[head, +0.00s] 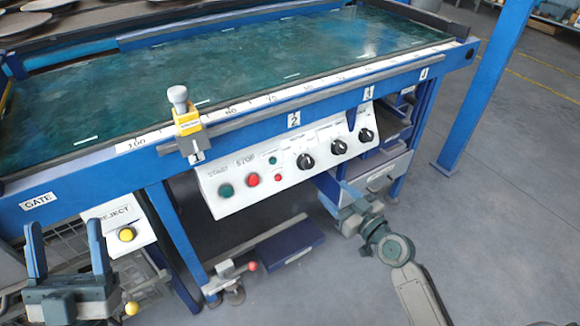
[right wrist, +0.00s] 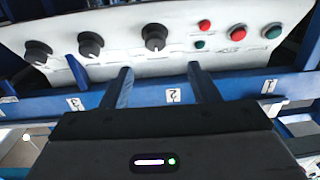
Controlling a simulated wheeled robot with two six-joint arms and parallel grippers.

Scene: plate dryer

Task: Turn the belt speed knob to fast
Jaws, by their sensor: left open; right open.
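A white control panel (head: 290,165) under the belt carries three black knobs: a left knob (head: 304,161), a middle knob (head: 338,146) and a right knob (head: 366,135). Their labels are too small to read, so I cannot tell which is belt speed. My right gripper (head: 334,186) is open, just below the panel. In the right wrist view, turned over, its empty fingers (right wrist: 160,70) point at the knob nearest the buttons (right wrist: 155,38), apart from it. My left gripper (head: 66,250) is open and empty at lower left, away from the panel.
A green start button (head: 225,191), a red stop button (head: 252,180) and small lamps sit left of the knobs. The blue table frame (head: 240,130) runs above the panel. A reject box with a yellow button (head: 126,235) is near my left gripper. Open floor lies right.

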